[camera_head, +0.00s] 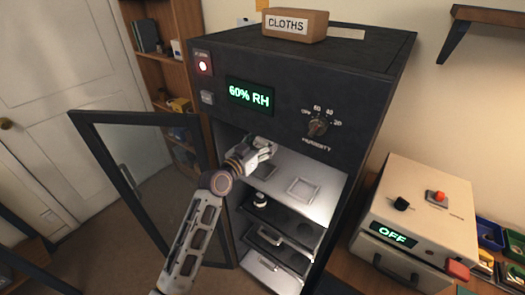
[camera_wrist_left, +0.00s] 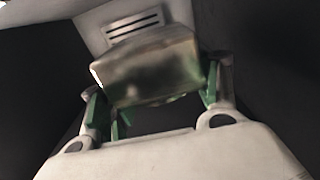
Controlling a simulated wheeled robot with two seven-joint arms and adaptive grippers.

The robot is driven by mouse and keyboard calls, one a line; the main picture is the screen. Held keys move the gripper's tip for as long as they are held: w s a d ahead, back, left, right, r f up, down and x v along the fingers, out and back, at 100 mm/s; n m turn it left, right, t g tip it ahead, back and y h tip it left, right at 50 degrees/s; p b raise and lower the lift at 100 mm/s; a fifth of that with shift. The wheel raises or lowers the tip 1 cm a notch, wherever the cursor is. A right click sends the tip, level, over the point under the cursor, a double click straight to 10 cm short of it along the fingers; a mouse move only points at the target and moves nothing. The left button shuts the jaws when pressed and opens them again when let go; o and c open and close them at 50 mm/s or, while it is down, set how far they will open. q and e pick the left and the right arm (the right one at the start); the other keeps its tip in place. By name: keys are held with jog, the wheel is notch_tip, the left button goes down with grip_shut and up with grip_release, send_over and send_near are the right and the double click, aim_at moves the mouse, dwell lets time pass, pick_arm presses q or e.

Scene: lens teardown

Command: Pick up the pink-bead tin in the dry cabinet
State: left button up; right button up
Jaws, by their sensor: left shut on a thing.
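The dry cabinet (camera_head: 345,85) stands with its glass door (camera_head: 125,165) swung open to the left. My left gripper (camera_head: 264,148) is inside the top of its opening, above the pale upper shelf (camera_head: 325,190). In the left wrist view, the gripper (camera_wrist_left: 155,95) is shut on a metallic tin (camera_wrist_left: 150,68), with green-edged fingers on both sides. The tin's contents are hidden, so I cannot tell the bead colour. In the head view, my gripper hides the tin. My right gripper is not in view.
The shelf has a pale square outline (camera_head: 303,188) and a dark square patch (camera_head: 275,168). A small dark object (camera_head: 260,199) sits below, above drawers with handles. The display (camera_head: 249,95) reads 60% RH. A beige machine (camera_head: 420,210) showing OFF stands right.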

pick_arm(q)
jog(key=shift+r, duration=0.65)
